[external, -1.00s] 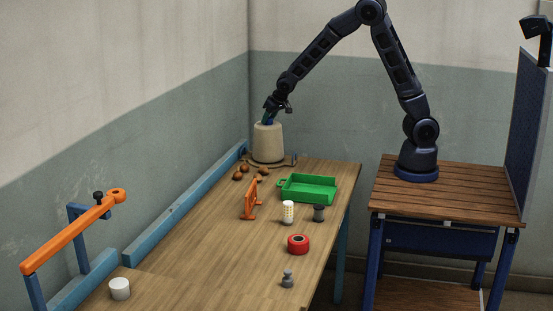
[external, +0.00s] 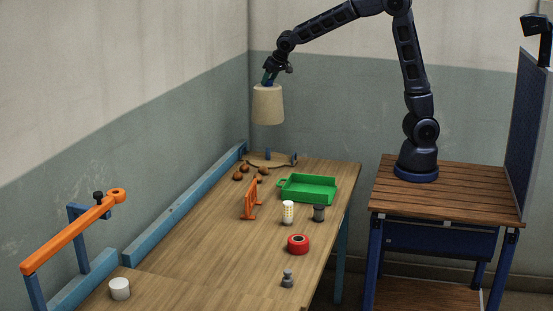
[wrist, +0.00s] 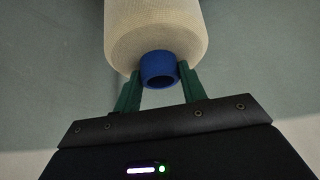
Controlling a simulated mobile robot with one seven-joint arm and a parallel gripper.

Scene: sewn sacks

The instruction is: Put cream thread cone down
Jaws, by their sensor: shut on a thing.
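The cream thread cone (external: 268,105) hangs in the air above the far end of the workbench, upright, with its narrower end up. My gripper (external: 269,83) is shut on the blue top of the cone. In the wrist view the cream cone (wrist: 154,32) fills the top middle, and its blue core end (wrist: 160,68) sits between the green fingers of my gripper (wrist: 160,80). Below the cone, a short blue peg (external: 268,154) stands on a dark stand at the far end of the bench. The cone is clear of the peg.
Several brown round things (external: 241,172) lie near the peg. A green tray (external: 308,189), orange stand (external: 250,199), white patterned cylinder (external: 288,212), dark grey cylinder (external: 319,213) and red roll (external: 298,244) stand nearer. The bench's front middle (external: 215,250) is clear.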

